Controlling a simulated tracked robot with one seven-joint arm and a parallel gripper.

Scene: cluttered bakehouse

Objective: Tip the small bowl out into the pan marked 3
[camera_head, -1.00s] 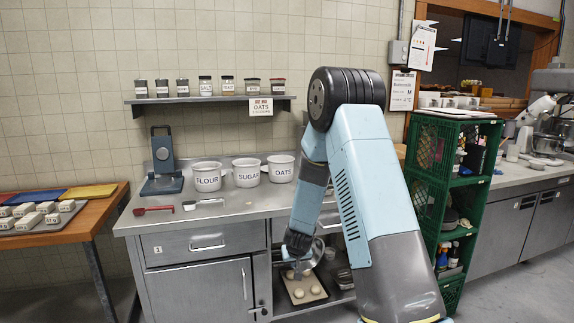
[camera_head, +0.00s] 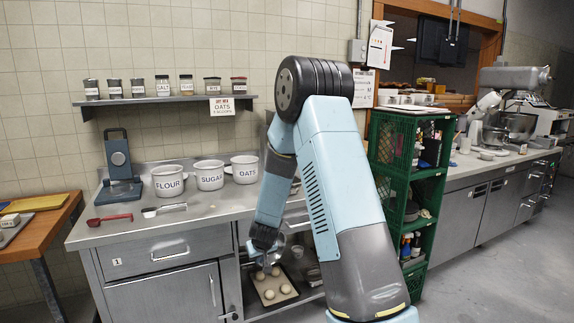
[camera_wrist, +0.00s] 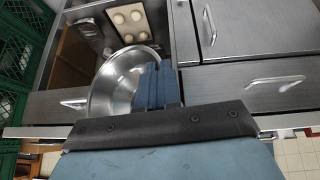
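A shiny metal bowl, the small bowl (camera_wrist: 108,88), fills the middle left of the wrist view. My gripper (camera_wrist: 158,68) has its two blue fingers close together over the bowl's right rim and looks shut on it. The bowl appears empty from this angle, though part of its inside is hidden by the fingers. In the head view my gripper (camera_head: 264,238) is low in front of the open shelf bay, with the bowl (camera_head: 279,243) partly hidden beside it. I see no pan with a readable 3.
A tray (camera_head: 272,283) of pale dough balls lies in the open bay below. The counter (camera_head: 130,228) holds a red scoop (camera_head: 110,219), a blue scale (camera_head: 119,170) and pots marked FLOUR (camera_head: 168,183), SUGAR and OATS. A green crate rack (camera_head: 393,190) stands right of my arm.

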